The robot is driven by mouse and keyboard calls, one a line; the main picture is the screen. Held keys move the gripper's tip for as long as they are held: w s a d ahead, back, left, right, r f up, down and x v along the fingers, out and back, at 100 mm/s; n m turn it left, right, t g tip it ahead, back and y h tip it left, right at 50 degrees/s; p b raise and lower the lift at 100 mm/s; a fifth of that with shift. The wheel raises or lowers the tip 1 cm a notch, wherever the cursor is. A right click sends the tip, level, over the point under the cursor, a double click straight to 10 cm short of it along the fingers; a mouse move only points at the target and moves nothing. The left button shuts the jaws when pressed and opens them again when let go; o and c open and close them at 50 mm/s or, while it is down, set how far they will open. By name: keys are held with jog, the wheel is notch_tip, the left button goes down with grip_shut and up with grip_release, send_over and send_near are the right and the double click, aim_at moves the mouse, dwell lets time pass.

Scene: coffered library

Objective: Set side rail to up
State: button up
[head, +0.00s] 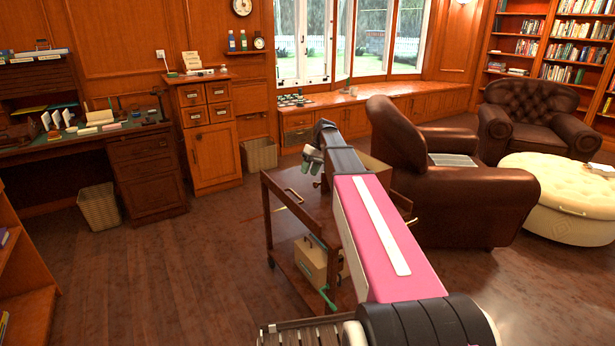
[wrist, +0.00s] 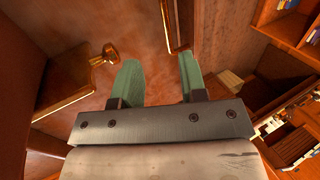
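A dark wooden trolley (head: 283,225) stands in the middle of the head view, partly covered by my arm. My gripper (head: 312,162) is above the trolley's far part. In the wrist view my gripper (wrist: 159,82) is open, with two green fingers apart and nothing between them. A brass knob on a wooden part (wrist: 108,54) is left of the fingers, and a brass-edged bar (wrist: 178,22) lies beyond them.
A cardboard box (head: 310,260) sits on the trolley's lower shelf. A brown armchair (head: 425,185) stands close on the right. A drawer cabinet (head: 210,135), desk (head: 145,170) and wicker bin (head: 99,206) are left. The floor between desk and trolley is clear.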

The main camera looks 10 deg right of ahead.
aim_at(290, 197)
jog(key=a+f, duration=0.1)
jog(key=f, duration=0.2)
jog(key=s+a+f+h, duration=0.1)
jog(key=a+f, duration=0.1)
jog(key=f, duration=0.1)
jog(key=a+f+t+h, duration=0.1)
jog(key=a+f, duration=0.1)
jog(key=f, duration=0.1)
jog(key=shift+s+a, duration=0.15)
jog(key=shift+s, duration=0.1)
dwell(0.5)
